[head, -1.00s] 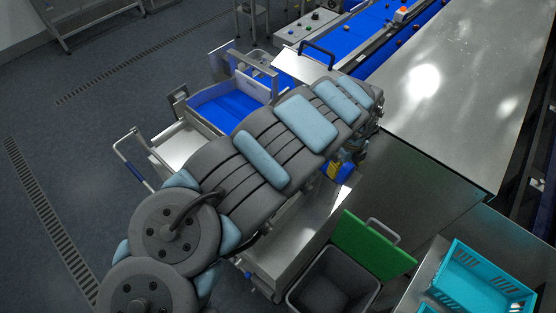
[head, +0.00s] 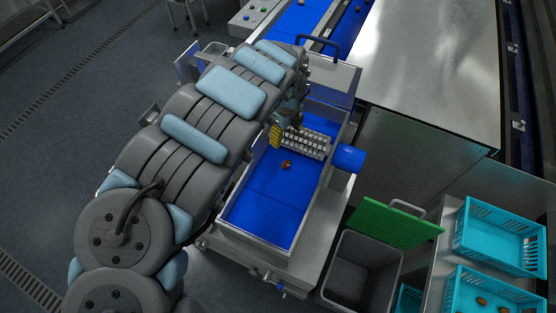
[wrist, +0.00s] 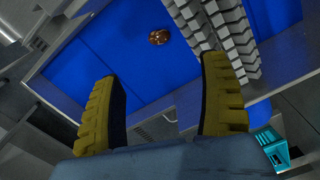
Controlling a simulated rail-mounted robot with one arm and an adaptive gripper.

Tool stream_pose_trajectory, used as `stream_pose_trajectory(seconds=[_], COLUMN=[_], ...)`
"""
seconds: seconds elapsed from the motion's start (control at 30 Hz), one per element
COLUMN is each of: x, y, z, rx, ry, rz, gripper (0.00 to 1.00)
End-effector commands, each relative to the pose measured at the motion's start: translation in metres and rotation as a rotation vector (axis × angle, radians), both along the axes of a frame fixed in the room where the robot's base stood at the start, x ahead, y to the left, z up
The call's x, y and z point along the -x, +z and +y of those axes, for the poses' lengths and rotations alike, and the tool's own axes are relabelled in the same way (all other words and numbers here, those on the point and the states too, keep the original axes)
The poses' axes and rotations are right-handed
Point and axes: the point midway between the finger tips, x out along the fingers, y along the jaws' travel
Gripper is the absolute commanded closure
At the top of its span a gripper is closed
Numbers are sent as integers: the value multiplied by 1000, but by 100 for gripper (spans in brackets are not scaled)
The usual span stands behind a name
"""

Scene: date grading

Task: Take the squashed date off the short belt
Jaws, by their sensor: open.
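A single brown, shiny date (head: 286,164) lies on the blue short belt (head: 265,205), just below a ridged metal roller (head: 305,143). In the wrist view the date (wrist: 159,37) lies beyond the fingertips, beside the roller (wrist: 225,40), with a small gap between them. It looks irregular, but I cannot tell how flat it is. My gripper (wrist: 160,70) is open and empty, its two yellow ribbed fingers spread apart. In the head view one yellow finger shows above and left of the date, close to the roller; the arm hides the rest.
A grey bin (head: 362,270) with a green lid (head: 395,232) stands at lower right, beside teal crates (head: 500,235). A steel table (head: 430,70) fills the upper right.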

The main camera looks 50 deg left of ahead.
Motion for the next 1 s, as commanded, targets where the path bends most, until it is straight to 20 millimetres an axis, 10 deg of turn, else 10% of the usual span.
stream_pose_trajectory(seconds=[1.0], x=[1], y=[-108], z=[-2], rx=[2], ry=[0], rz=[1], gripper=[23])
